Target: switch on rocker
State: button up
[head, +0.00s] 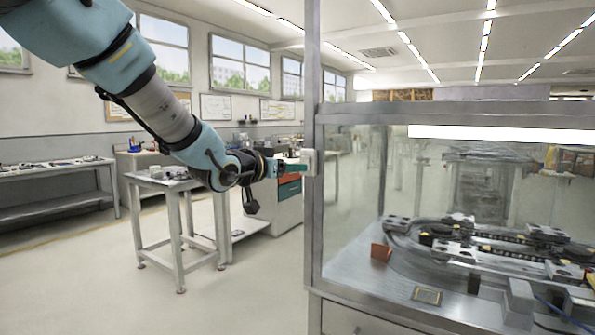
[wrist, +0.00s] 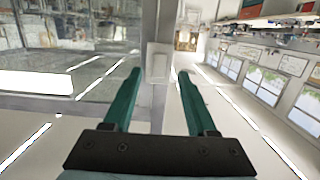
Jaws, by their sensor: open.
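The rocker (head: 309,162) is a small pale switch plate on the left corner post of the glazed enclosure in the head view. In the wrist view, which is upside down, the rocker (wrist: 158,62) shows as a white plate on the grey post, between the fingertips in the picture. My gripper (head: 301,169) reaches the post from the left, its green fingers at or just before the rocker. In the wrist view my gripper (wrist: 160,74) is open with nothing between its fingers. I cannot tell whether a finger touches the rocker, nor which way it is tipped.
A grey table (head: 175,184) and a cabinet (head: 285,215) stand behind my arm. The floor at front left is clear.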

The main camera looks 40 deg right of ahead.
jog(key=f+v, duration=0.1)
jog(key=v, duration=0.5)
jog(key=shift+r+b, duration=0.3)
jog(key=shift+r, duration=0.15)
jog(key=shift+a, duration=0.15)
jog(key=w+a+f+n+t+y, duration=0.1)
jog(key=w+a+f+n+y, duration=0.15)
jog(key=w+a+f, duration=0.4)
jog(key=w+a+f+n+t+y+p, duration=0.1)
jog(key=w+a+f+n+t+y, duration=0.2)
jog(key=a, duration=0.7)
jog(key=w+a+f+n+y, duration=0.25)
jog(key=a+f+y, duration=0.2)
jog(key=a, duration=0.45)
jog(key=s+a+f+n+g+y, duration=0.2)
jog(key=s+a+f, duration=0.1)
jog(key=a, duration=0.4)
jog(key=s+a+f+n+g+y+p, duration=0.1)
jog(key=s+a+f+n+g, duration=0.1)
jog(key=s+a, duration=0.3)
jog(key=s+a+f+n+g+y, duration=0.1)
jog(key=s+a+f+g+y, duration=0.1)
jog(key=a, duration=0.9)
jog(key=shift+s+f+n+g+y+p, duration=0.3)
jog(key=shift+s+f+n, duration=0.1)
jog(key=shift+s+f, duration=0.55)
jog(key=shift+a, duration=0.1)
jog(key=shift+c, duration=0.4)
jog(key=shift+c, duration=0.2)
